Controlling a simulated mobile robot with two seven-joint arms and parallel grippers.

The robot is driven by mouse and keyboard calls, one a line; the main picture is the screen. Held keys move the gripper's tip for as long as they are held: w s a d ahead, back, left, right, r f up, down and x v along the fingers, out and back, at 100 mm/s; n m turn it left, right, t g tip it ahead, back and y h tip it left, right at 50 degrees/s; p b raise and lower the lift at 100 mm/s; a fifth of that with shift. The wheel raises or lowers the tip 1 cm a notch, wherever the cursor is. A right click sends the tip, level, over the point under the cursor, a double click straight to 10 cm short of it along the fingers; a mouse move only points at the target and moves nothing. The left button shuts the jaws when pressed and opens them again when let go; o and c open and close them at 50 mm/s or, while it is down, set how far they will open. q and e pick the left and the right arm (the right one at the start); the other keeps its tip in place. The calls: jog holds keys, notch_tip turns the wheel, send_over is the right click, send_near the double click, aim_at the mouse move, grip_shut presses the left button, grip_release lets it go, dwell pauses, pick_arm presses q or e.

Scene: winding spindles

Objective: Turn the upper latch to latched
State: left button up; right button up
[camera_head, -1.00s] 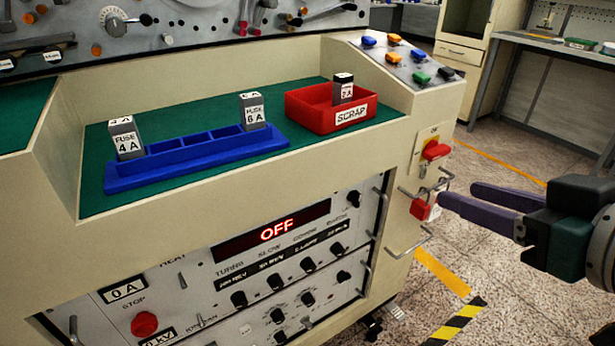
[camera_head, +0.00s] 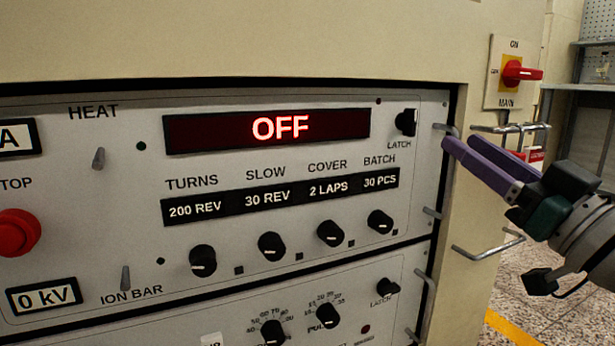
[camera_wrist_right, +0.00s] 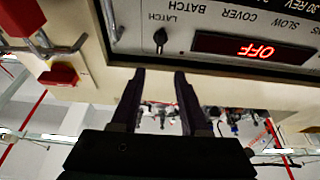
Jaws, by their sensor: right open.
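The upper latch (camera_head: 406,122) is a small black knob above the word LATCH, at the upper right of the upper panel. Its bar looks about upright, and its exact setting is hard to read. It also shows in the right wrist view (camera_wrist_right: 160,38), beyond the fingertips and roughly in line with the gap between them. My right gripper (camera_head: 460,141) is open and empty, with purple fingers pointing left. In the head view its tips are just right of the panel's edge, below and right of the latch. My left gripper is not in view.
A second LATCH knob (camera_head: 387,287) is on the lower panel. Metal handles (camera_head: 447,130) line the panel's right edge. A red main switch (camera_head: 521,73) and metal brackets (camera_head: 488,247) are on the cabinet to the right. The red OFF display (camera_head: 266,130) is left of the upper latch.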

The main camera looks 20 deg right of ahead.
aim_at(416, 115)
jog(key=shift+t, duration=0.3)
jog(key=b+x, duration=0.1)
jog(key=x, duration=0.1)
jog(key=f+b+x, duration=0.1)
jog(key=b+x, duration=0.1)
jog(key=x, duration=0.1)
jog(key=b+x, duration=0.1)
jog(key=x, duration=0.2)
jog(key=shift+w+f, duration=0.1)
jog(key=shift+w, duration=0.35)
jog(key=shift+b+x, duration=0.4)
jog(key=shift+x, duration=0.4)
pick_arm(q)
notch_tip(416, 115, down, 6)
pick_arm(e)
jog(key=shift+d, duration=0.1)
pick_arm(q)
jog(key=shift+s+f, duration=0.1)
pick_arm(e)
jog(key=shift+s, duration=0.1)
grip_shut()
